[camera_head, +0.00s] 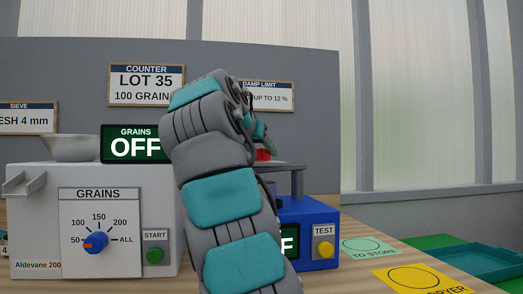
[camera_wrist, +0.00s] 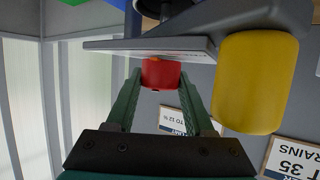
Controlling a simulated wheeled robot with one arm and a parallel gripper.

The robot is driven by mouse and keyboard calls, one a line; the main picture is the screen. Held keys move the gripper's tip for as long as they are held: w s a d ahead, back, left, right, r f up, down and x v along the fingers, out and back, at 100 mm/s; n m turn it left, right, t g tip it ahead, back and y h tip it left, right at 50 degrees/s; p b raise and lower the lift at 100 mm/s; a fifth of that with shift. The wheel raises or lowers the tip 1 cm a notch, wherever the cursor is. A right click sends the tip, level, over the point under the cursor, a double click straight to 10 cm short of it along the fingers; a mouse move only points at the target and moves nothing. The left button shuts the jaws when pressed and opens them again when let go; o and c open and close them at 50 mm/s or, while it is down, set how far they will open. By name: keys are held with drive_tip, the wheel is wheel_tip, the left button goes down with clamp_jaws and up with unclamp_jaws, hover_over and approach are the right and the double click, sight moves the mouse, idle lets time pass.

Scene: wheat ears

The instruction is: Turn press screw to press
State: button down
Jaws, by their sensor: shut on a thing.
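The red press screw (camera_wrist: 160,74) shows between my gripper's green fingers in the wrist view, against a flat grey plate. My gripper (camera_wrist: 160,92) is shut on this red knob. In the head view a small part of the red knob (camera_head: 263,155) shows above the grey top plate (camera_head: 287,167) of the blue tester (camera_head: 312,222). There my arm covers most of my gripper and the tester's left part. The tester has a yellow TEST button (camera_head: 325,250), and its display is mostly hidden.
A yellow cylinder (camera_wrist: 255,85) is close to the right finger in the wrist view. The grey counter machine (camera_head: 45,215) stands left, with its display (camera_head: 135,145) reading OFF. Green TO STORE (camera_head: 370,249) and yellow (camera_head: 420,280) mats lie at right, near a teal tray (camera_head: 485,262).

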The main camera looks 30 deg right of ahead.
drive_tip(key=shift+c, duration=1.4)
unclamp_jaws()
drive_tip(key=shift+s+r, duration=0.1)
